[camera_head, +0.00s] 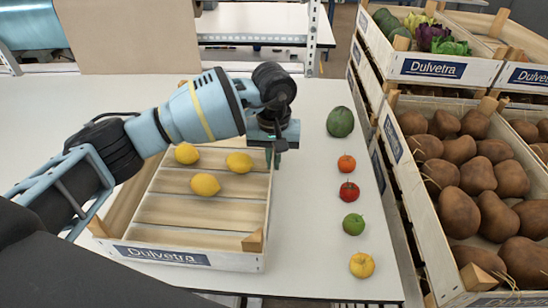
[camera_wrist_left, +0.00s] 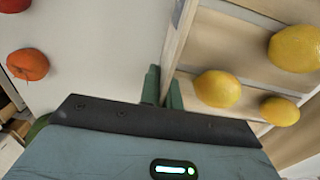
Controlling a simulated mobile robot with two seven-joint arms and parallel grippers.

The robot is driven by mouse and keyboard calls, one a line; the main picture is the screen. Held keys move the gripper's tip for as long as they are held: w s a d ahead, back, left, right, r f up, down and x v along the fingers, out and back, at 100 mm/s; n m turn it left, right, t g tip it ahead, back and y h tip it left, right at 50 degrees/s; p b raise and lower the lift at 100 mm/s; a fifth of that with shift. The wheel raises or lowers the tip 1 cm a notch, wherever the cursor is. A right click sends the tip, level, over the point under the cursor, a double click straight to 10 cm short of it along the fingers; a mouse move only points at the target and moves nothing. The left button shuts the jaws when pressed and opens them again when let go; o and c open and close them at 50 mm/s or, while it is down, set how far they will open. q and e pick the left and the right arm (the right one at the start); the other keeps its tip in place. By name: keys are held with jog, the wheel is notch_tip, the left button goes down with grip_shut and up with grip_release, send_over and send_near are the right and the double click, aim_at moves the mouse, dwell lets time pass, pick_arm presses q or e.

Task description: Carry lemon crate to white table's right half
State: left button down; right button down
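The lemon crate (camera_head: 190,258), a shallow wooden box labelled "Dulvetra", stands on the white table (camera_head: 305,255). Three lemons lie in it: one in front (camera_head: 205,185), one at the right (camera_head: 239,162) and one farther back (camera_head: 187,153). My left gripper (camera_head: 275,150) is at the far part of the crate's right wall. In the left wrist view its green fingers (camera_wrist_left: 163,90) sit on either side of the wall (camera_wrist_left: 179,38), close against it. My left forearm passes over the crate and hides part of its far and left sides. My right gripper is not in view.
Right of the crate stand a dark green melon (camera_head: 340,122), an orange fruit (camera_head: 346,164), a tomato (camera_head: 349,191), a green fruit (camera_head: 353,224) and a yellow fruit (camera_head: 362,265) in a row. Beyond the table's right edge are crates of brown produce (camera_head: 460,200). A beige panel (camera_head: 135,35) is behind.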

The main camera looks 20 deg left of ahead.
pick_arm(q)
jog(key=shift+r, duration=0.2)
jog(key=c, duration=2)
grip_release()
jog(key=shift+f, duration=0.25)
jog(key=o, duration=0.4)
notch_tip(320, 180, up, 12)
jog(key=shift+r+b, duration=0.15)
jog(key=shift+b, duration=0.3)
jog(key=shift+s, duration=0.1)
